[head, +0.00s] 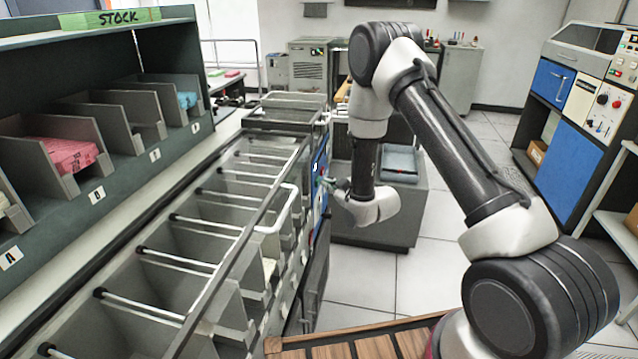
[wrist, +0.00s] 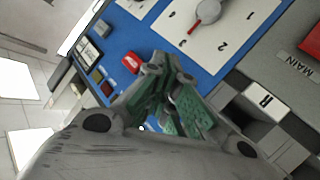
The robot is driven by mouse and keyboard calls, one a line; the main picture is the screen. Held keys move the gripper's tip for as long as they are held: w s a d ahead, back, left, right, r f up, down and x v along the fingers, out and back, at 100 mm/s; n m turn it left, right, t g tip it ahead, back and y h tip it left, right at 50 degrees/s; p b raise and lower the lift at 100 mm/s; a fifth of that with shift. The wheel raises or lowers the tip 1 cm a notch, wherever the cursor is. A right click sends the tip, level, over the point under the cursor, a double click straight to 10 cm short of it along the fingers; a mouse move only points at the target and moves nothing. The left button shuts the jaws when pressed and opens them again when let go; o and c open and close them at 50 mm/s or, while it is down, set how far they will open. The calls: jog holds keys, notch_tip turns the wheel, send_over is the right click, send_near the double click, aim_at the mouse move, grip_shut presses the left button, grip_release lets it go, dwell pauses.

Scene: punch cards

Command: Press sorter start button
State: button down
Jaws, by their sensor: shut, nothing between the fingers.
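The sorter's blue control panel (wrist: 215,55) fills the upper middle of the wrist view, and in the head view it shows edge-on at the end of the pocket row (head: 321,160). My gripper (wrist: 170,62) is shut and empty, its green-padded fingers pointing at the panel. Its tips appear close to the panel, but I cannot tell whether they touch it. A red button (wrist: 131,62) sits just left of the tips. I see no start label, and the fingers hide part of the panel. In the head view my gripper (head: 328,184) is small beside the sorter.
A numbered white dial plate with a red-marked knob (wrist: 207,10) is above the fingertips. A red MAIN switch (wrist: 312,40) is at the right. Sorter pockets (head: 190,235) run along the left below the STOCK shelf (head: 110,18). Open floor (head: 360,285) lies right of the sorter.

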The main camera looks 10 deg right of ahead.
jog(key=shift+w+a, duration=0.15)
jog(key=shift+a, duration=0.3)
dwell(0.6)
jog(key=shift+d, duration=0.15)
jog(key=shift+s+d, duration=0.3)
jog(key=shift+d, duration=0.35)
jog(key=d, duration=0.1)
jog(key=s+d, duration=0.1)
jog(key=d, duration=0.1)
jog(key=s+d, duration=0.1)
jog(key=shift+d, duration=0.35)
dwell(0.4)
